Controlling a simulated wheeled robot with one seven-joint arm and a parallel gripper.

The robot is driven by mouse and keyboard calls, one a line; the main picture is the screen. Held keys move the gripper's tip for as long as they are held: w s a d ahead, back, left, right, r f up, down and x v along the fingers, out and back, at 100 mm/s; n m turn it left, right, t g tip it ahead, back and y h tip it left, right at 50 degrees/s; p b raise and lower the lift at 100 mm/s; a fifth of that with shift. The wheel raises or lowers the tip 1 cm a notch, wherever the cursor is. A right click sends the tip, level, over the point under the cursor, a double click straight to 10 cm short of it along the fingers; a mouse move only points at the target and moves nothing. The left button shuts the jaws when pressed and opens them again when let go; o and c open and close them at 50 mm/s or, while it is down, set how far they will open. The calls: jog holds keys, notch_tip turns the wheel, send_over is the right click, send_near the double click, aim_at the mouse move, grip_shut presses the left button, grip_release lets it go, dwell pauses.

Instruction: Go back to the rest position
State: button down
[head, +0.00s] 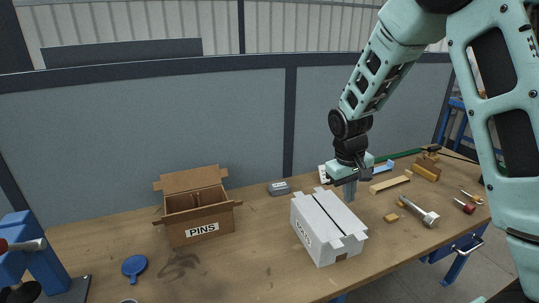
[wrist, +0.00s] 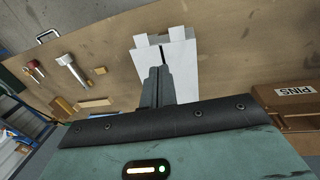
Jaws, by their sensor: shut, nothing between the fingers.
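My gripper (head: 350,191) points down just above the far end of a white box (head: 328,239) on the workbench. Its fingers are together with nothing between them. In the wrist view my gripper (wrist: 156,84) also shows shut, its fingers in front of the white box (wrist: 180,62). The box's top flaps are folded over, with a dark narrow gap between them. I cannot tell whether the fingertips touch the box.
An open cardboard box marked PINS (head: 199,229) stands to the left. A grey box (head: 279,188) lies behind. A blue round part (head: 134,266) and a blue vise (head: 36,262) are at the left. A large bolt (head: 420,212), wooden blocks (head: 426,170) and small tools lie right. The bench's front middle is clear.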

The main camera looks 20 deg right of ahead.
jog(key=s+a+n+y+b, duration=0.1)
jog(key=s+a+n+b, duration=0.3)
jog(key=a, duration=0.6)
jog(key=s+a+y+b, duration=0.1)
jog(key=s+a+b, duration=0.1)
jog(key=s+a, duration=0.6)
jog(key=s+a+f+n+b, duration=0.1)
jog(key=s+a+n, duration=0.1)
jog(key=s+a, duration=0.2)
jog(key=s+a+f+n+b, duration=0.1)
jog(key=s+a+b, duration=0.1)
jog(key=s, duration=0.7)
jog(key=shift+s+a+n, duration=0.4)
jog(key=shift+a, duration=0.45)
